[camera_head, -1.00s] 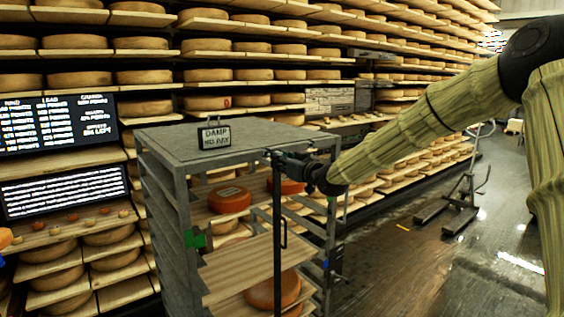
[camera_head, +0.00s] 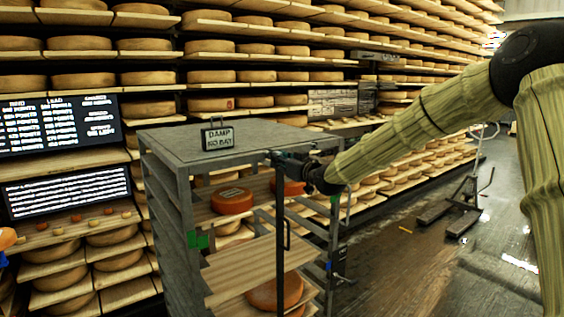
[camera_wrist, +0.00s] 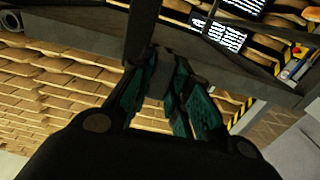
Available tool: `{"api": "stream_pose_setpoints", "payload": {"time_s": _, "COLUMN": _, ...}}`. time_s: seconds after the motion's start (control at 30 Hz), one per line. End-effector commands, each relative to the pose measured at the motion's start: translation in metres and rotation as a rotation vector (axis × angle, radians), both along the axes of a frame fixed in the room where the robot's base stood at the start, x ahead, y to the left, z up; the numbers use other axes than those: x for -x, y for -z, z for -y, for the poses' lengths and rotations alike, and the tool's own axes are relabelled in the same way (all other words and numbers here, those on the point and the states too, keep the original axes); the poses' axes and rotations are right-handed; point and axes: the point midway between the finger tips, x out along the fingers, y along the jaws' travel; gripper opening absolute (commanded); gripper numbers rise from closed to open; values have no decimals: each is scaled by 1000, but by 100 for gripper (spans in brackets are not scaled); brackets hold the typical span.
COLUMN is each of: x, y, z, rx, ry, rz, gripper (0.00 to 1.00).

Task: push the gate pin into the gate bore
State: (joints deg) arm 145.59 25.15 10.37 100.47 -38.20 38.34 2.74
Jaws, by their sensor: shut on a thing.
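The gate pin (camera_head: 282,205) is a long dark upright rod with a side handle, in front of the grey rack's open side in the head view. My gripper (camera_head: 281,157) is shut on its upper part, near the level of the rack top. In the wrist view the dark pin (camera_wrist: 141,32) runs up from between my teal-padded fingers (camera_wrist: 163,77). I cannot make out the gate bore in either view, and cannot tell whether the pin's lower end is in it.
The grey rack (camera_head: 165,137) holds red-orange cheese wheels (camera_head: 232,201) on wooden boards. A tilted board (camera_head: 250,268) juts out low. Cheese shelves line the back. The wet floor at right is open around a pallet jack (camera_head: 462,215).

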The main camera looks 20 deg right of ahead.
Motion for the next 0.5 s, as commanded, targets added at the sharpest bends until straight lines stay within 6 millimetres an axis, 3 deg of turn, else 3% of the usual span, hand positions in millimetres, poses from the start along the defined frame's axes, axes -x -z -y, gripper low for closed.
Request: {"api": "stream_pose_setpoints", "payload": {"time_s": 0.5, "x": -9, "y": 0, "z": -3, "rx": 1, "ry": 0, "rz": 0, "gripper": 0}}
